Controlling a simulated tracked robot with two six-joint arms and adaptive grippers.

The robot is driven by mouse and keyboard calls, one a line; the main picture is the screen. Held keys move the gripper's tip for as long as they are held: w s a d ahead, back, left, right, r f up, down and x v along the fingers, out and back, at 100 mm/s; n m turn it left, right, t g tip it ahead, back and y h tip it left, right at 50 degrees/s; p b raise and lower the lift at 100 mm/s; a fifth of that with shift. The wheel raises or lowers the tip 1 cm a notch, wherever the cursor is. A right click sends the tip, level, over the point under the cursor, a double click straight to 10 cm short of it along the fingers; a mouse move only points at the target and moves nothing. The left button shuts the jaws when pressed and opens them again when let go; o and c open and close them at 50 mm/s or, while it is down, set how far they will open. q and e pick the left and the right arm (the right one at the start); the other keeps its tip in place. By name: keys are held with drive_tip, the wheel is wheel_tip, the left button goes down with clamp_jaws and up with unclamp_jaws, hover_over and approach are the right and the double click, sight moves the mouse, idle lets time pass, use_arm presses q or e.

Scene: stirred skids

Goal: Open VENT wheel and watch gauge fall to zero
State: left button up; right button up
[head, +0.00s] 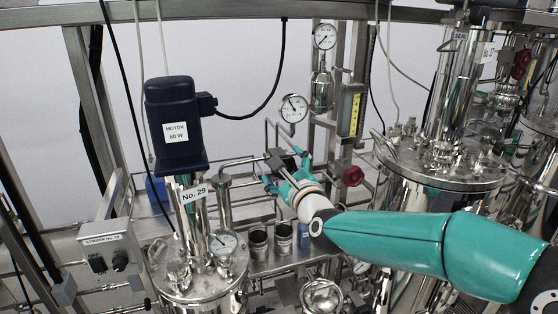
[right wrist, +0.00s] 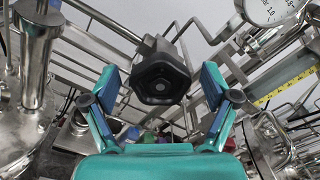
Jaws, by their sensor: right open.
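A black lobed handwheel (right wrist: 160,75) is in the middle of the right wrist view, on a metal pipe; I can read no VENT label on it. My right gripper (right wrist: 162,90) is open, with one finger on each side of the wheel and gaps showing. In the head view the gripper (head: 286,172) is among the pipes, and the wheel is largely hidden behind it. A round white gauge (head: 293,108) is just above it; its reading is too small to tell. Part of a gauge (right wrist: 264,8) shows at the right wrist view's top right. My left gripper is not seen.
Another gauge (head: 325,36) is higher up. A red handwheel (head: 353,176) is right of the gripper. The No. 29 vessel with its blue motor (head: 176,115) stands left, and a large steel vessel (head: 440,172) right. A stirrer box (head: 108,250) is at lower left. Pipes crowd the gripper.

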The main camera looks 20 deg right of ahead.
drive_tip(key=shift+w, duration=0.45)
